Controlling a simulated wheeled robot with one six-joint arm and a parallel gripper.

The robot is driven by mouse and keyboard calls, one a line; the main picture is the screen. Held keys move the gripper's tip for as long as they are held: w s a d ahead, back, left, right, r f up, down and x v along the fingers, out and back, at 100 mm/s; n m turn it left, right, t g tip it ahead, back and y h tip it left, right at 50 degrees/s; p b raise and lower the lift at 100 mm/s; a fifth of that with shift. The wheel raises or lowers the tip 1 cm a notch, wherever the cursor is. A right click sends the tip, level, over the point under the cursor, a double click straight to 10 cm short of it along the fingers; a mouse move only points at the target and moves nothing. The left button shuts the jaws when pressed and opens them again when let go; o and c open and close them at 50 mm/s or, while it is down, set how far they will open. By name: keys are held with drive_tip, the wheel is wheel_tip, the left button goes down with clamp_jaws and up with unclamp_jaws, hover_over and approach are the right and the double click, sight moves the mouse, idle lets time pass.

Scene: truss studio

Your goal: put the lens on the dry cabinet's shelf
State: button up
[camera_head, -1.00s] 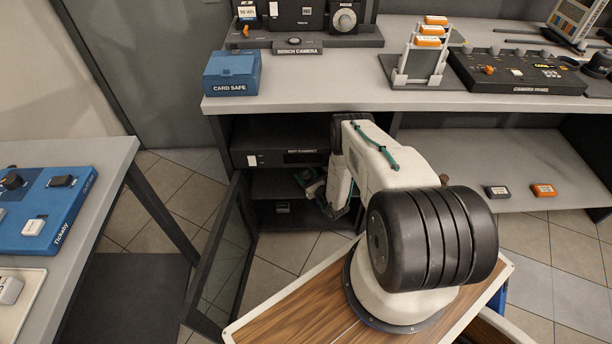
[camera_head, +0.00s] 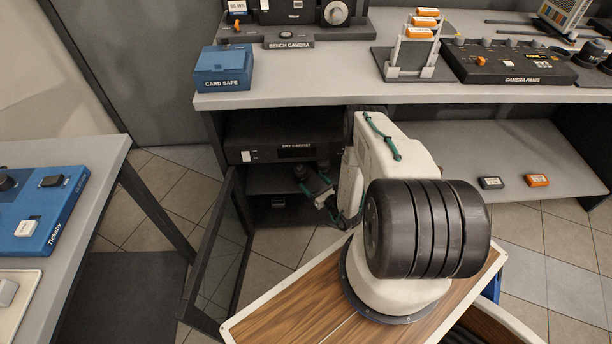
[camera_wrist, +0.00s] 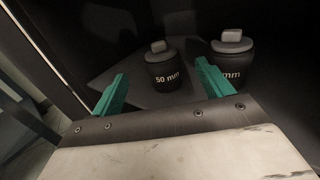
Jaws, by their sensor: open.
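The dry cabinet (camera_head: 270,143) is under the bench, with its glass door (camera_head: 222,262) swung open. In the wrist view, a dark lens marked 50 mm (camera_wrist: 165,75) stands upright on the cabinet's shelf (camera_wrist: 135,92). A second dark lens (camera_wrist: 237,66), its label partly hidden by a finger and ending in "mm", stands to its right. My gripper (camera_wrist: 157,88) is open, its green fingers apart with nothing held between them. The 50 mm lens is just beyond the fingertips. In the head view my gripper (camera_head: 325,190) is at the cabinet's opening, partly hidden by my arm.
The open door is close on the left of the cabinet opening. The bench top (camera_head: 330,95) overhangs it. Two small cases, one dark (camera_head: 490,183) and one orange (camera_head: 537,180), lie on the right lower shelf.

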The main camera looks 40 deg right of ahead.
drive_tip(key=shift+s, duration=1.35)
drive_tip(key=shift+c, duration=0.3)
